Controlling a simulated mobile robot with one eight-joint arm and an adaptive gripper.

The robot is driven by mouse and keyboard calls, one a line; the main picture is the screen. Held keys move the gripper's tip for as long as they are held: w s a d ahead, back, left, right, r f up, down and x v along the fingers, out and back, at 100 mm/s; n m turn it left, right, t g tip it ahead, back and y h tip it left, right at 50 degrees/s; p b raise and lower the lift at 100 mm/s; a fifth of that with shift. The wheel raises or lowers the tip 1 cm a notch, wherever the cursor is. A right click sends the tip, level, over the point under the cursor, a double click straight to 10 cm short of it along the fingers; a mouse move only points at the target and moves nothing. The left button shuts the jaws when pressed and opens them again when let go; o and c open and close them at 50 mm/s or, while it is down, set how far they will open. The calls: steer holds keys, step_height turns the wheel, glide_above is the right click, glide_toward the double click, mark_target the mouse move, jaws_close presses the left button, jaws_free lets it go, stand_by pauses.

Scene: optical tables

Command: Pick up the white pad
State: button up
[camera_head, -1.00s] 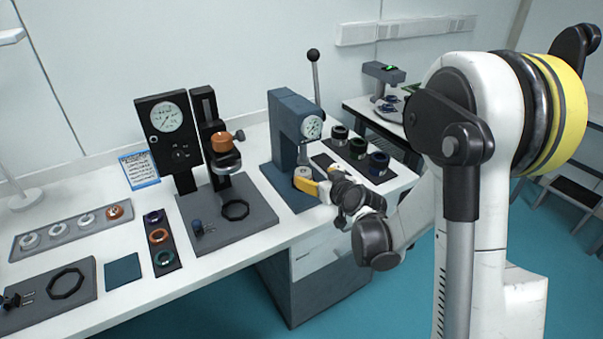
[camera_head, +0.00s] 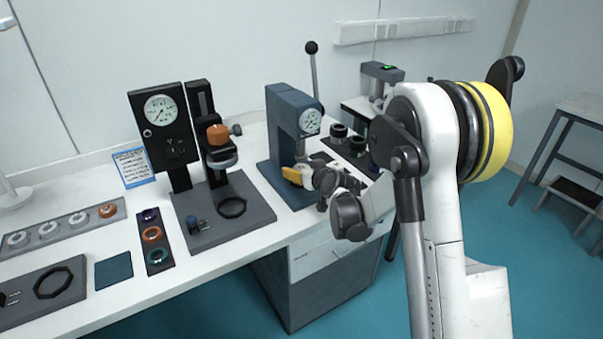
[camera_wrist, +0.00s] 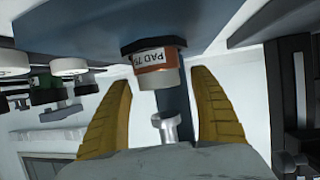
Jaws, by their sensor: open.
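In the wrist view, which looks inverted, a short cylinder with a whitish end (camera_wrist: 158,80) and an orange band bearing a "PAD" label stands on the blue press base (camera_wrist: 210,22). My gripper (camera_wrist: 160,88) is open, with one yellow finger on each side of the space at the whitish end. The fingers look apart from it. A silver press plunger (camera_wrist: 167,128) shows between the fingers, nearer the palm. In the head view my gripper (camera_head: 293,175) is at the blue press (camera_head: 278,130) and mostly hides the pad.
A dial-gauge stand (camera_head: 160,118) is left of the press. Several dark-based rings sit behind the gripper, including one at the back (camera_head: 338,131). The press lever (camera_head: 314,75) rises above. A blue mat (camera_head: 113,270) lies at the front left.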

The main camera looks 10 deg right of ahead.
steer(key=c, duration=1.4)
